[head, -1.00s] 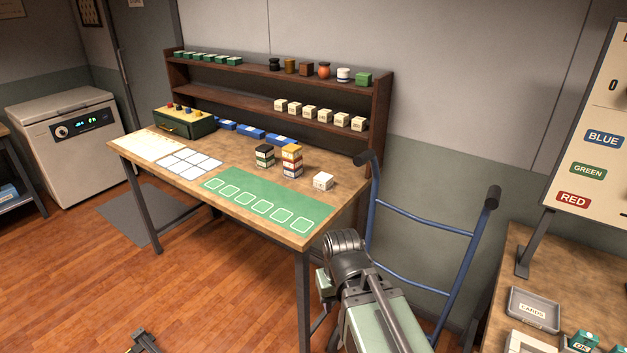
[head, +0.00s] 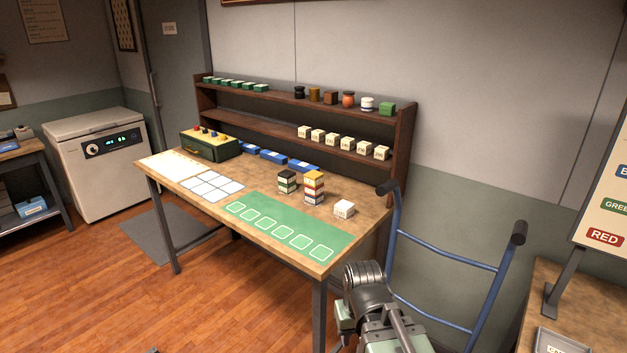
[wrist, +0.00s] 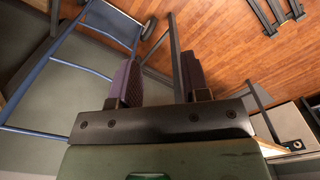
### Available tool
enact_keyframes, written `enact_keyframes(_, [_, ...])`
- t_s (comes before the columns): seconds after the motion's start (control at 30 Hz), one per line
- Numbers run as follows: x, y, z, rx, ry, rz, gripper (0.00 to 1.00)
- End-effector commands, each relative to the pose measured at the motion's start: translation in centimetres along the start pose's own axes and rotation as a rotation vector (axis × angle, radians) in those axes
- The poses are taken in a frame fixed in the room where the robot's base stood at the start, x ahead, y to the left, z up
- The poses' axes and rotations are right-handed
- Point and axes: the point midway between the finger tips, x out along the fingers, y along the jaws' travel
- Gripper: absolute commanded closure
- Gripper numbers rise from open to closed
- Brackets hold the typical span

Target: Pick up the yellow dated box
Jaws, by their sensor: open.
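Two short stacks of small boxes stand on the wooden table. The right stack (head: 314,188) has yellow-orange and white bands, with a yellow-orange top. The left stack (head: 287,182) is dark with pale bands. I cannot read any dates, so which layer is the yellow dated box is unclear. My gripper (wrist: 158,78) shows in the wrist view with its two dark fingers apart and nothing between them. In the head view my arm is at the lower right, in front of the table, well away from the stacks; its fingertips are not visible there.
A two-tier shelf (head: 406,135) with boxes and jars backs the table. A blue hand truck (head: 437,244) stands close to my arm. Several blue boxes (head: 272,156) lie behind the stacks.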

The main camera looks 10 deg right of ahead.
Motion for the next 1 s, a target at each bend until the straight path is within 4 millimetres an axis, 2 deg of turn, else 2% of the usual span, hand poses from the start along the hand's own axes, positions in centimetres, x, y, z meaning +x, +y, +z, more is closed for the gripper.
enact_keyframes(0.4, [0.00, 0.00, 0.00, 0.000, 0.000, 0.000, 0.56])
enact_keyframes(0.73, [0.00, 0.00, 0.00, 0.000, 0.000, 0.000, 0.06])
enact_keyframes(1.0, [-0.25, 0.18, 0.00, 0.005, 0.000, 0.000, 0.06])
